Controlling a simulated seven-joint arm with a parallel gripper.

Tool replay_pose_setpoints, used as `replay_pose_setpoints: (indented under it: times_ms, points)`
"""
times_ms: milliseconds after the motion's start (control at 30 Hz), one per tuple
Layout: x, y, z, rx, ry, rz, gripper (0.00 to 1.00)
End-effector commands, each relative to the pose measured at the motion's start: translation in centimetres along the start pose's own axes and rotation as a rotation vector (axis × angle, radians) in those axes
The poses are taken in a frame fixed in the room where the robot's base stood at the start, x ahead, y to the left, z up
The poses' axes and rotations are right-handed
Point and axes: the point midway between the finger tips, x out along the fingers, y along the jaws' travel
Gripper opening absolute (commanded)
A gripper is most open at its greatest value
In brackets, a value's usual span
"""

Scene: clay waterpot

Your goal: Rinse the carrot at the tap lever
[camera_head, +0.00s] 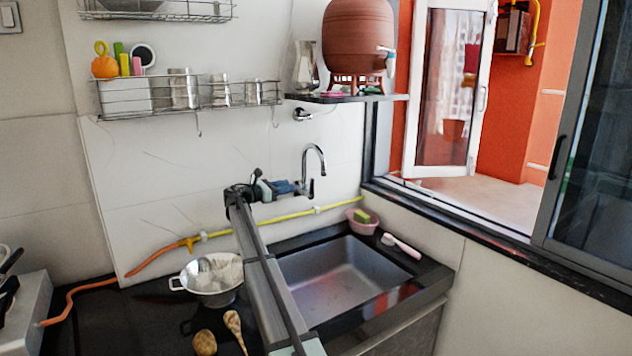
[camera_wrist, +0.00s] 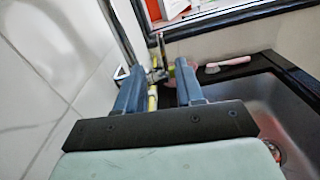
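My gripper (camera_head: 296,187) is at the wall behind the sink, its blue fingers pointing right toward the base of the chrome tap (camera_head: 317,160). In the wrist view my gripper (camera_wrist: 158,72) has its two fingers apart. No carrot shows between them. The tap lever cannot be made out clearly; the fingers are close to the tap base, and I cannot tell whether they touch it. I see no clear orange carrot. A tan tapered thing (camera_head: 234,325) lies on the black counter beside a round brownish thing (camera_head: 204,342); I cannot tell whether the tapered one is a carrot or a spoon.
The steel sink (camera_head: 345,268) looks empty. A metal strainer pot (camera_head: 213,281) stands left of it. A yellow hose (camera_head: 345,203) runs along the wall. A pink bowl (camera_head: 362,227) and a pink-handled brush (camera_head: 402,245) sit at the sink's back right. A clay waterpot (camera_head: 357,42) stands on the shelf above.

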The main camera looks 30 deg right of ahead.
Motion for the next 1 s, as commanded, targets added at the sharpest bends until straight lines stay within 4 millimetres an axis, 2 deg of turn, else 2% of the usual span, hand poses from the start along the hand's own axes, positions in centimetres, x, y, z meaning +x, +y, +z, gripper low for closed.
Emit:
replay_pose_setpoints:
  times_ms: [267,800,1000]
  points:
    - [2.9,-0.1,0.1,-0.006,-0.003,-0.009,0.37]
    - [11.8,-0.1,0.1,-0.005,-0.002,-0.006,0.37]
    - [13.5,-0.1,0.1,-0.005,-0.002,-0.005,0.37]
